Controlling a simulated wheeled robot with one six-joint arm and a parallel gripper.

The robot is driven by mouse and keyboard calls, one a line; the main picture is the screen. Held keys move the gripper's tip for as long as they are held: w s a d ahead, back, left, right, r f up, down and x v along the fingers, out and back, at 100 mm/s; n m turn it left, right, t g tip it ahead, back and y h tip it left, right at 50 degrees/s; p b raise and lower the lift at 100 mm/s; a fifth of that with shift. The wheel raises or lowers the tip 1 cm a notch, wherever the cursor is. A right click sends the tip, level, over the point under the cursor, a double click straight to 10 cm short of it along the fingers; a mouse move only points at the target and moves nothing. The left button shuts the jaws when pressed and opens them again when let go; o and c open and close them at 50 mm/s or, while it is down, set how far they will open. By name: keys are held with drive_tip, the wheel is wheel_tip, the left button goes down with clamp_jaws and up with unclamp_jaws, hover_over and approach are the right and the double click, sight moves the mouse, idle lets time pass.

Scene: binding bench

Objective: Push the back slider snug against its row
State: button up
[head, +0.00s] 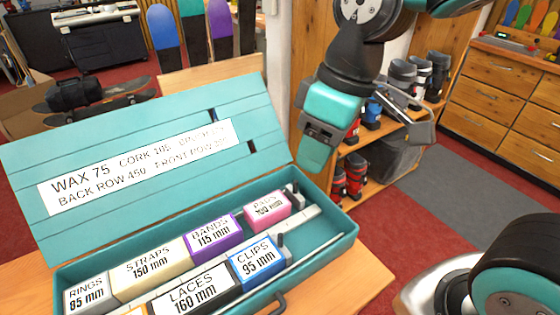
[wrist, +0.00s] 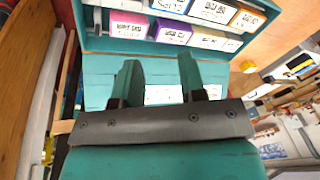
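The teal box (head: 335,240) lies open on the bench, with two rows of labelled blocks. The back row holds the rings block (head: 88,295), straps block (head: 150,268), purple bands block (head: 213,238) and pink pads block (head: 268,208). The back slider (head: 294,190), with a dark upright post, is at the right end by the pads block; any gap between them is hard to judge. A second dark post (head: 282,240) stands by the blue clips block (head: 256,262). My gripper (head: 316,160) hangs above the box's back right corner. In the wrist view its fingers (wrist: 160,75) are apart and empty.
The raised lid (head: 100,150) with a white label (head: 140,165) stands behind the box, left of my gripper. A pale divider (head: 308,214) runs between the rows. A boot shelf (head: 385,135) stands behind.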

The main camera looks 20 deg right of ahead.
sight(296, 181)
drive_tip(key=w+d+f+n+h+b, duration=0.1)
drive_tip(key=w+d+f+n, duration=0.15)
drive_tip(key=w, duration=0.45)
drive_tip(key=w+d+f+n+h, duration=0.1)
drive_tip(key=w+f+h, duration=0.15)
drive_tip(key=w, duration=0.55)
drive_tip(key=shift+y, duration=0.35)
wheel_tip(296, 181, down, 17)
drive_tip(key=shift+s+a+f, duration=0.1)
clamp_jaws()
